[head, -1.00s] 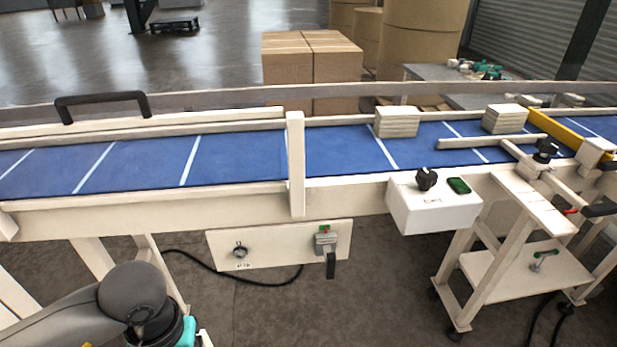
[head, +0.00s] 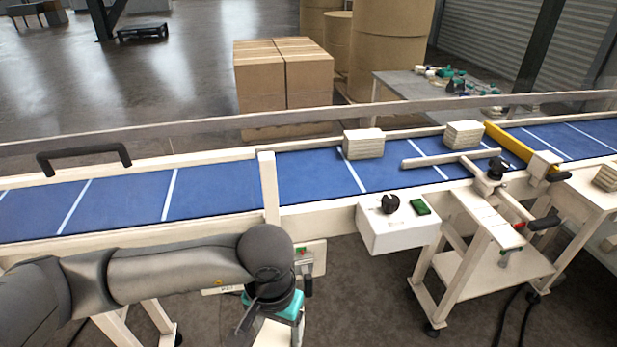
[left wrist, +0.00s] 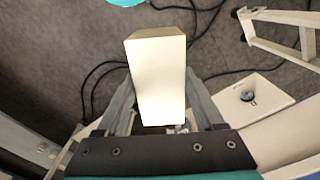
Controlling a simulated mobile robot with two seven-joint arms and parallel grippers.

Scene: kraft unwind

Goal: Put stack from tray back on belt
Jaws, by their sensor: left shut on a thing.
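My left gripper (head: 275,312) hangs in front of the belt's near side in the head view. In the left wrist view my left gripper (left wrist: 159,95) has its two fingers shut on the sides of a pale stack (left wrist: 158,75), held above the floor. The stack shows only partly below the gripper in the head view. The blue belt (head: 215,190) with white cross lines runs across the view behind the arm. Two other stacks sit on it, one near the middle (head: 363,144) and one further right (head: 463,134). No tray can be clearly made out. My right gripper is not in view.
A white control box (head: 398,228) with a knob and green button juts out from the belt's near side. A yellow bar (head: 508,143) crosses the belt at right, near a cream stand (head: 485,245). The belt's left part is clear.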

